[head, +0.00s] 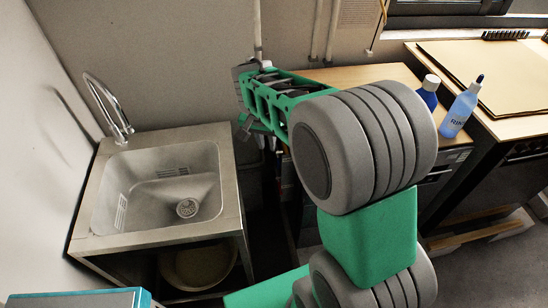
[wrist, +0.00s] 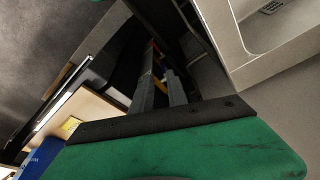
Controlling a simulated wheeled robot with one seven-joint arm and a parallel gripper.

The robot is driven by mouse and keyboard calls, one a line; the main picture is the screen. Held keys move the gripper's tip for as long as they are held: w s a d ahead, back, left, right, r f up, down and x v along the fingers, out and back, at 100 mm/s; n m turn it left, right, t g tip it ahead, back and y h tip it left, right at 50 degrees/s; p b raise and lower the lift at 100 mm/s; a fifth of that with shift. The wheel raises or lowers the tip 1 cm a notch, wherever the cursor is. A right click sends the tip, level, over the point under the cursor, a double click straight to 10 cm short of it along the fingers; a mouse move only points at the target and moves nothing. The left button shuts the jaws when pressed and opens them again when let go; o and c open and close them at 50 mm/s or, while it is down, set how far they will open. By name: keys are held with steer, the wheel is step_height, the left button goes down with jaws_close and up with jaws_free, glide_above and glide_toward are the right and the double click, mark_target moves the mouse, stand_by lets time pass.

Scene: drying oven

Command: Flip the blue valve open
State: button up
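I cannot make out a blue valve in either view. My gripper (wrist: 162,88) shows in the wrist view as two grey fingers with a narrow gap between them and nothing held. Dark floor space and dark cabinet sides lie beyond the fingertips.
A metal sink (head: 130,238) with a curved tap (head: 108,108) stands at left. The wooden bench (head: 370,74) carries a dark blue bottle (head: 428,93) and a light blue bottle (head: 460,110). Pipes (head: 318,32) run down the wall.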

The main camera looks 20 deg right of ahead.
mark_target(278, 160)
steer(key=w+d+f+m+h, duration=0.1)
steer(key=w+d+f, duration=0.1)
steer(key=f, duration=0.4)
steer(key=w+d+f+m+h, duration=0.1)
steer(key=w+d+f, duration=0.1)
steer(key=w+f, duration=0.2)
steer(key=w+d+f+m+p, duration=0.1)
steer(key=w+d+f, duration=0.1)
steer(key=f, duration=0.7)
steer(key=shift+w+d+g+h, duration=0.3)
steer(key=shift+w+d+h, duration=0.05)
steer(key=shift+w+h, duration=0.05)
steer(key=shift+c, duration=0.6)
jaws_close()
